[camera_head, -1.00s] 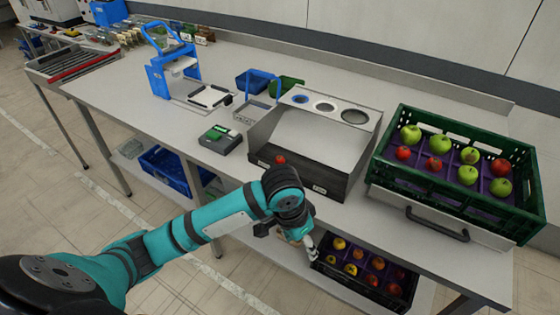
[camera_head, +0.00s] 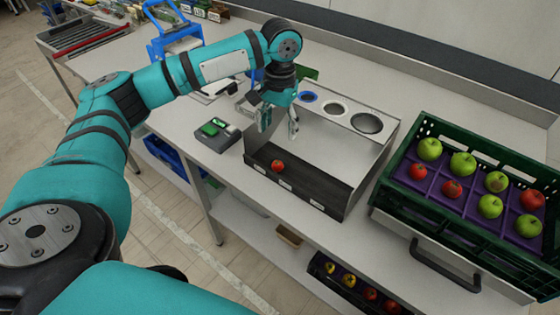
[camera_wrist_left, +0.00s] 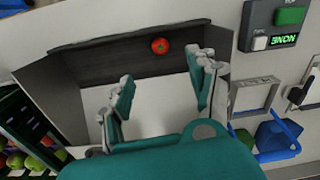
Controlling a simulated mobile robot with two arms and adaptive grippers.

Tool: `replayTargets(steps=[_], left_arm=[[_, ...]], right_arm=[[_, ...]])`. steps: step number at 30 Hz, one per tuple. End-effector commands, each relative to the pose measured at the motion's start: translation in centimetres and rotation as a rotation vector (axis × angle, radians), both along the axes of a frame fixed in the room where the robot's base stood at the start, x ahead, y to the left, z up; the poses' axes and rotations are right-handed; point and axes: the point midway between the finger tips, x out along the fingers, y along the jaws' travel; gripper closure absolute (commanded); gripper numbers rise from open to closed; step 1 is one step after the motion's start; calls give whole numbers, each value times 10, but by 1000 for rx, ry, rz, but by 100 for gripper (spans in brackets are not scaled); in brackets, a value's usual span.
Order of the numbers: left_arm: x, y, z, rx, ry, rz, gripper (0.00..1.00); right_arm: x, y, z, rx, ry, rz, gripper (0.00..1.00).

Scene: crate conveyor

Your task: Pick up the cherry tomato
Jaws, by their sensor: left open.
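A small red cherry tomato (camera_head: 277,166) lies on the dark front strip of the metal sorting tray (camera_head: 340,160), near its left end. It also shows in the left wrist view (camera_wrist_left: 160,46), beyond the fingertips and between their lines. My left gripper (camera_head: 279,122) is open and empty above the tray, behind the tomato and apart from it. In the left wrist view its two fingers (camera_wrist_left: 166,88) are spread wide over the pale tray floor. My right gripper is not in view.
A green crate (camera_head: 400,195) with green and red fruit stands right of the tray. A small device with a green screen (camera_head: 217,134) stands to the left. Three round holes line the tray's back ledge. A black crate of fruit (camera_head: 325,268) sits below.

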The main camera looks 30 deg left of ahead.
Motion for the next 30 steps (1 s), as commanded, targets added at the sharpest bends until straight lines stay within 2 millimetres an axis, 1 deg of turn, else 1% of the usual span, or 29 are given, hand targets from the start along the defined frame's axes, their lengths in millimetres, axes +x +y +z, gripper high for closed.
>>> replayTargets(steps=[1,3,6,8,11,12,15,18,22,25,27,30], left_arm=[[-1,1,-10,2,5,1,41],[-1,1,-26,1,4,1,41],[0,2,-47,1,2,1,41],[0,2,-59,1,2,0,41],[0,2,-74,0,1,0,41],[0,2,-78,0,-1,-1,41],[0,2,-85,0,-2,-2,41],[0,3,-91,1,-1,-1,41],[-1,3,-108,2,2,-1,41],[0,3,-124,0,0,-2,41],[0,3,-132,0,-1,-2,41],[0,4,-138,0,-2,-2,41]], right_arm=[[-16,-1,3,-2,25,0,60],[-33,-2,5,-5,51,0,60],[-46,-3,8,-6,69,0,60],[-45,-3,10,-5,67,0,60],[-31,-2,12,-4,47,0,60],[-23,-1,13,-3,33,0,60],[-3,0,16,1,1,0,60],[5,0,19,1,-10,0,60],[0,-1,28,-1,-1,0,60],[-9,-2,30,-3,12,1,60],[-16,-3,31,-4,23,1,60],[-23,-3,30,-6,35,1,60]])
